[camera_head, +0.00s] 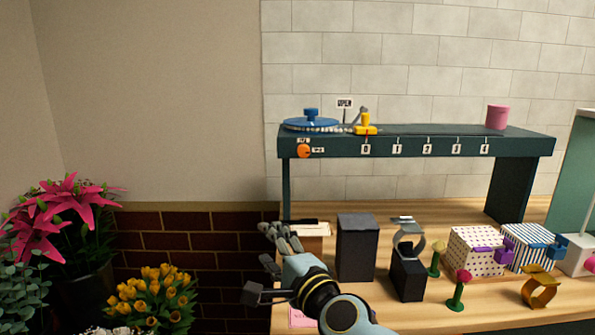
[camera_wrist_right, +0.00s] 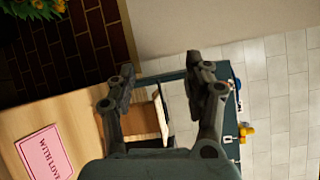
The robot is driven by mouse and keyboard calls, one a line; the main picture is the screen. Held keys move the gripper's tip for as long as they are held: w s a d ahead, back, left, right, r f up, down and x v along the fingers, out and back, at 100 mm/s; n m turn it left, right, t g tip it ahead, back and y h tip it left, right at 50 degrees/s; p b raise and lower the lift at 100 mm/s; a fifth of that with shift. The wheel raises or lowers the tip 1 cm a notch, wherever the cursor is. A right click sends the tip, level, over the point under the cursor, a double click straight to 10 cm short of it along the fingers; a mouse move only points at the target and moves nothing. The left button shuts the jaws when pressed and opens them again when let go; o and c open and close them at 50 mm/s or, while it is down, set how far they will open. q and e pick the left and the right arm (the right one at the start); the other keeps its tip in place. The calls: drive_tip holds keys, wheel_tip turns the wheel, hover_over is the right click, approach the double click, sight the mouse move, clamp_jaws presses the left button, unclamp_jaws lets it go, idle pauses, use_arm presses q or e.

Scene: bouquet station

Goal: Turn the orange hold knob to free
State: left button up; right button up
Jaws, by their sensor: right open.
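The orange hold knob (camera_head: 303,151) is on the front face of the dark green raised rail (camera_head: 400,146), at its left end, in the head view. Small labels sit above and to the right of it, too small to read. My right gripper (camera_head: 262,260) is open and empty, below and left of the knob and apart from it. The right wrist view shows its two spread fingers (camera_wrist_right: 161,66) with nothing gripped. I cannot make out the knob in that view. My left gripper is not in view.
On the rail are a blue turntable (camera_head: 311,122), a yellow slider (camera_head: 366,126) and a pink cylinder (camera_head: 497,117). Below stand a dark block (camera_head: 357,247), a ribbon stand (camera_head: 407,275) and patterned boxes (camera_head: 476,250). Flowers (camera_head: 155,297) fill the left. Space before the knob looks clear.

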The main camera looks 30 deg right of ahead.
drive_tip(key=w+d+r+m+h+p, duration=0.25)
drive_tip(key=d+r+m+h, duration=0.2)
drive_tip(key=r+m, duration=0.4)
drive_tip(key=m+g+h+p, duration=0.25)
drive_tip(key=m+h, duration=0.35)
drive_tip(key=m, duration=0.6)
approach(304, 154)
drive_tip(key=shift+g+y, duration=0.25)
drive_tip(key=shift+g, duration=0.1)
drive_tip(key=x, duration=0.5)
drive_tip(key=r+x, duration=0.1)
drive_tip(key=x, duration=0.2)
drive_tip(key=shift+w, duration=0.2)
clamp_jaws()
